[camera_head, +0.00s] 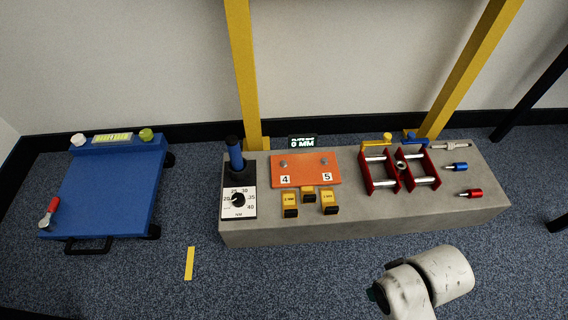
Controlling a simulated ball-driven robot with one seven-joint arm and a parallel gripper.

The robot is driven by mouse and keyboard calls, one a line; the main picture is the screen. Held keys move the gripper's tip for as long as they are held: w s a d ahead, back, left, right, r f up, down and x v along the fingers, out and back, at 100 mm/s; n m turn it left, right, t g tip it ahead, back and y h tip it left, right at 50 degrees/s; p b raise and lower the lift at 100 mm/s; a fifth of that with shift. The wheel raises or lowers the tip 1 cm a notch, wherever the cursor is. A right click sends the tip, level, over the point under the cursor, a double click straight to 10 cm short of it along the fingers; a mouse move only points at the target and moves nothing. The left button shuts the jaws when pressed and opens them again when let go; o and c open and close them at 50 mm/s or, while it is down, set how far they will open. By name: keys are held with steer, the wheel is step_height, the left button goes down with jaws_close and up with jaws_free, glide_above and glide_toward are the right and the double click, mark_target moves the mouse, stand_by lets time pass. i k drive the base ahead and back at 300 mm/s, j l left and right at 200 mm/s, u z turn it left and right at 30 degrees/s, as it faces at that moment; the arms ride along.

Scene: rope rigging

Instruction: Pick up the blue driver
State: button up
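A small blue-handled driver (457,167) with a short metal shank lies on top of the grey concrete block (360,227), near its right end. A similar red-handled driver (471,193) lies just in front of it. A larger blue cylindrical handle (236,158) with a black top stands upright at the block's left end, behind a dial plate (239,201) marked NM. My pale arm shows at the lower right, in front of the block and apart from the drivers. My gripper cannot be made out.
Red frames (379,172) with metal rods stand left of the blue driver. An orange plate (306,170) and several yellow blocks (290,204) sit further left. Yellow posts (244,75) rise behind. A blue platform cart (103,190) stands far left. Carpet in front is mostly clear.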

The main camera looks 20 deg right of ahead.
mark_target(233, 147)
steer(key=i+j+u, duration=0.15)
steer(key=u, duration=0.25)
steer(key=i+u, duration=0.35)
steer(key=i+j+u, duration=0.1)
steer(key=i+u, duration=0.15)
steer(key=u, duration=0.15)
